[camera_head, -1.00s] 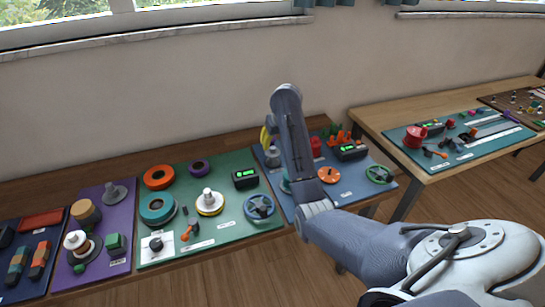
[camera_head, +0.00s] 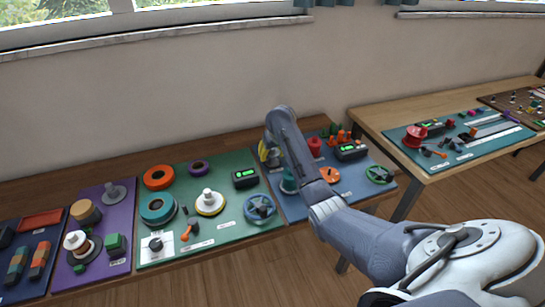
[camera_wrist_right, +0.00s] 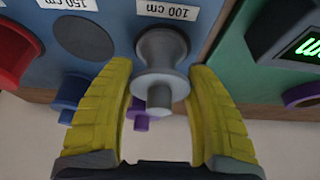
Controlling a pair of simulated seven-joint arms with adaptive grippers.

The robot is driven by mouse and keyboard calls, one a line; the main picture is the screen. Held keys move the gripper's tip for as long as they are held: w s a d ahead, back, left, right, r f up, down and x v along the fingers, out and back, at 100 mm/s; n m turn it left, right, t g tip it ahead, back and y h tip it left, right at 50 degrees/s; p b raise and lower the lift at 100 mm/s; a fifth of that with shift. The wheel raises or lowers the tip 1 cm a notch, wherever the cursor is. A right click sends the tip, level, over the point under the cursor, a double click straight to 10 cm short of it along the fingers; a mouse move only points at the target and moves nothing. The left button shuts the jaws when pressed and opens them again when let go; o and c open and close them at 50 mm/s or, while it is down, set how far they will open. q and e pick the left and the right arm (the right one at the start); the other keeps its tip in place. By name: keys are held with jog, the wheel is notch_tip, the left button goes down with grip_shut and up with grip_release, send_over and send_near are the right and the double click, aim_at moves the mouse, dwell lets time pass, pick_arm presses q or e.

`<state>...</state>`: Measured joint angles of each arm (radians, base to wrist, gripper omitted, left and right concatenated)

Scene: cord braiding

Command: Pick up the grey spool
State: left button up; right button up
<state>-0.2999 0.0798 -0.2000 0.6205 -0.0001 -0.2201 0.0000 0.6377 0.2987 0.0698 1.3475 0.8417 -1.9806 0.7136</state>
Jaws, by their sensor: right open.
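The grey spool (camera_wrist_right: 161,52) stands on the blue mat in the right wrist view, beside a "100 cm" label. Its narrow post points toward the camera. My right gripper (camera_wrist_right: 162,95) is open, with its two yellow fingers on either side of the spool and a visible gap at least on the left. In the head view the right gripper (camera_head: 266,150) is low over the back left of the blue mat, and the arm hides much of that area. My left gripper is not in view.
A red spool (camera_wrist_right: 14,55) and a dark round spot (camera_wrist_right: 84,38) lie left of the grey spool in the wrist view. A box with a green display (camera_wrist_right: 298,42) is at the right. The green mat (camera_head: 225,228) is beside the blue mat (camera_head: 350,182).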

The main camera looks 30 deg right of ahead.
jog(key=shift+x, duration=1.05)
jog(key=shift+c, duration=0.3)
jog(key=c, duration=1.1)
